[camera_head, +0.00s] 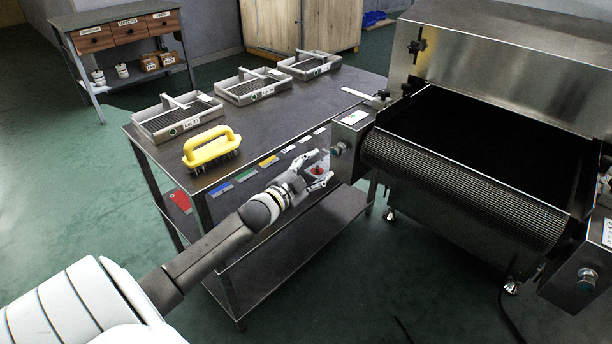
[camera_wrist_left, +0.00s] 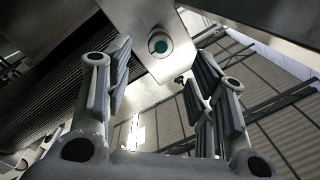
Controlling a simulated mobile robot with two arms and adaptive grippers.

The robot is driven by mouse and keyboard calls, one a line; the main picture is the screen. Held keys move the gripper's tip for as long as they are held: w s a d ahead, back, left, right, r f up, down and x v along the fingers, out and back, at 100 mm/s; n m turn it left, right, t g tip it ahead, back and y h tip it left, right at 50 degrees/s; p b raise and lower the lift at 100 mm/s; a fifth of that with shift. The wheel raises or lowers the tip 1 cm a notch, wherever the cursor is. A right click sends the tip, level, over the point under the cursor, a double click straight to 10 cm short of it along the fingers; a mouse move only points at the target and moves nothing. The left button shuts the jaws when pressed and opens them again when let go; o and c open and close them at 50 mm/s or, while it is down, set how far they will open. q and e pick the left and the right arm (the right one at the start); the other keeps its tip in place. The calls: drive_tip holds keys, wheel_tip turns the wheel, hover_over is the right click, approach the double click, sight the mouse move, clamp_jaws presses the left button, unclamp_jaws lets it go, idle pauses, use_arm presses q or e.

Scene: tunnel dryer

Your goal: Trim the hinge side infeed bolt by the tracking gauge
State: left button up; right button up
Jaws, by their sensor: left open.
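The tunnel dryer's dark mesh belt (camera_head: 470,185) ends in a rounded infeed front. A steel box (camera_head: 366,128) at its left corner carries a round bolt head (camera_head: 338,148) on its near face, with a small white and green plate (camera_head: 352,117) on top. I cannot tell whether that plate is the tracking gauge. My left gripper (camera_head: 326,168) is open just below and in front of this bolt, apart from it. In the left wrist view, a bolt head with a teal centre (camera_wrist_left: 158,45) shows beyond and between the open fingers (camera_wrist_left: 163,82). My right gripper is not in view.
A second box with a bolt (camera_head: 588,279) is at the belt's right corner. Green floor is open at the left.

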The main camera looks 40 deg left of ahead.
use_arm(q)
drive_tip(key=shift+s, duration=1.95)
